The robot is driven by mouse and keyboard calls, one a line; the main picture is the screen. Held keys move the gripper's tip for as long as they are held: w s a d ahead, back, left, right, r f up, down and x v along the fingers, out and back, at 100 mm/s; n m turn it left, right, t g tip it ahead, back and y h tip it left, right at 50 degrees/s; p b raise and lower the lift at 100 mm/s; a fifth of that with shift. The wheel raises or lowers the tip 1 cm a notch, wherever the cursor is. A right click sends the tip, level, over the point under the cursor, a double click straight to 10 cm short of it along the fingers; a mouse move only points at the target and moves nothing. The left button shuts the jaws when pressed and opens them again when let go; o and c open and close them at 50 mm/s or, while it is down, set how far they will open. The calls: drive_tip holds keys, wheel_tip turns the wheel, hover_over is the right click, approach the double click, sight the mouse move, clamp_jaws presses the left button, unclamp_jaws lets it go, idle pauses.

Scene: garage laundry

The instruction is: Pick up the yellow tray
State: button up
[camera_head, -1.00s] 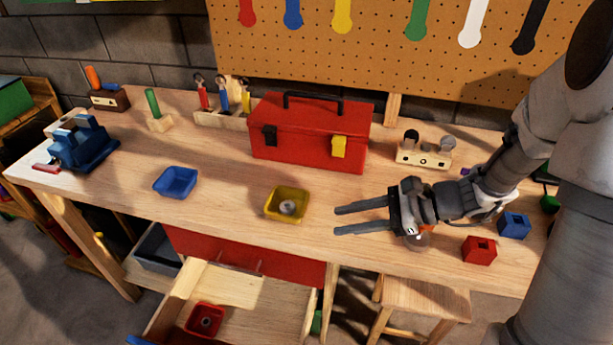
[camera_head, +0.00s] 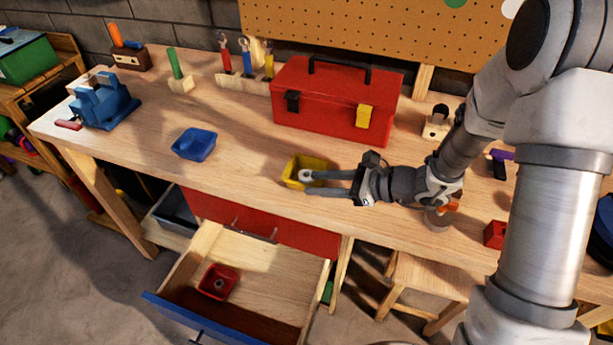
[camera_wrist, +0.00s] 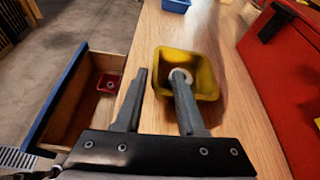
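The yellow tray (camera_head: 293,172) is a small square dish on the workbench, in front of the red toolbox. It holds a small round metal piece (camera_head: 305,175). In the wrist view the yellow tray (camera_wrist: 206,82) lies ahead and to the right. My gripper (camera_head: 307,184) is open at the tray's right front side. In the wrist view one finger reaches over the inside of the tray, and the other is outside its left wall. The fingers are apart with the near wall between them or close to it; contact cannot be told.
A red toolbox (camera_head: 337,100) stands behind the tray. A blue tray (camera_head: 194,144) lies to the left, with clear bench between. An open drawer (camera_head: 262,270) below the bench holds a red tray (camera_head: 218,282). A blue vise (camera_head: 104,103) is at the bench's left end.

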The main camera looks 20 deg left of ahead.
sight(298, 183)
drive_tip(key=x, duration=0.4)
drive_tip(key=shift+s+a+r, duration=0.1)
drive_tip(key=shift+s+a, duration=0.1)
drive_tip(key=shift+w+a, duration=0.1)
drive_tip(key=shift+a, duration=0.4)
clamp_jaws()
idle(0.8)
